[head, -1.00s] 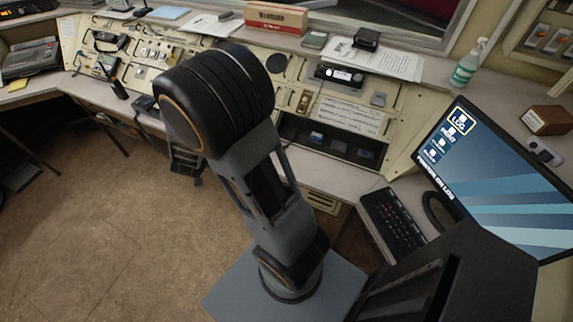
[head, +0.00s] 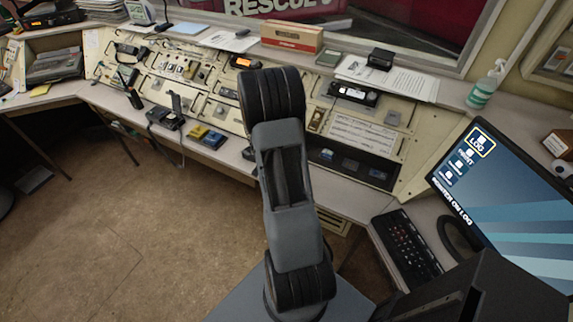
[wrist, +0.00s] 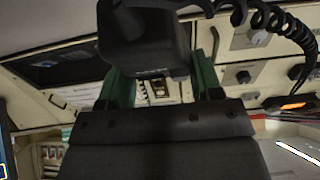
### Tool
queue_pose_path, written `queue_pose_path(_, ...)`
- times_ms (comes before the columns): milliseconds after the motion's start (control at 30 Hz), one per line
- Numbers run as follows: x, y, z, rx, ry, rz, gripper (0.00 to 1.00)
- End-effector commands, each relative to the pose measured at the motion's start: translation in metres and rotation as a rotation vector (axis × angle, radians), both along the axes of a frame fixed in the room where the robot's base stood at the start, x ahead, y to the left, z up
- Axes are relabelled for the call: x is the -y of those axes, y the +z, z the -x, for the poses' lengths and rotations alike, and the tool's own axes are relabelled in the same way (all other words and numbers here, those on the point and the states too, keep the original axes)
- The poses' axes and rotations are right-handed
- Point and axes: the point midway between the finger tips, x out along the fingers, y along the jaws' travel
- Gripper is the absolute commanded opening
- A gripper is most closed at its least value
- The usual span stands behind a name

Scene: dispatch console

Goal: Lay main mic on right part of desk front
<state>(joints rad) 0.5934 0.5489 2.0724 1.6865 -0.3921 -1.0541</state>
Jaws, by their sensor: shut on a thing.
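The main mic (wrist: 145,40) is a dark block in the wrist view, held between the two green fingers of my gripper (wrist: 162,80). A black coiled cord (wrist: 285,28) shows near it at the upper right. In the head view my arm hides the gripper and the mic. The desk front (head: 335,193) is the pale ledge along the console's near edge. Its right part, between my arm and the keyboard, looks bare where it shows.
A black keyboard (head: 406,248) and a monitor (head: 505,190) stand at the right. A black device (head: 167,117), a yellow item (head: 197,132) and a blue item (head: 213,140) lie on the ledge left of my arm. A handheld radio (head: 131,93) stands further left.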

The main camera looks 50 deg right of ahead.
Motion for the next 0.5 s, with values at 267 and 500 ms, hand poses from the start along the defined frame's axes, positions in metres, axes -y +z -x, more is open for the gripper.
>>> queue_pose_path(267, 0.029, -0.040, -0.004, -0.001, 0.001, -0.001, 0.31)
queue_pose_path(500, 0.036, -0.047, -0.005, -0.001, 0.001, -0.001, 0.31)
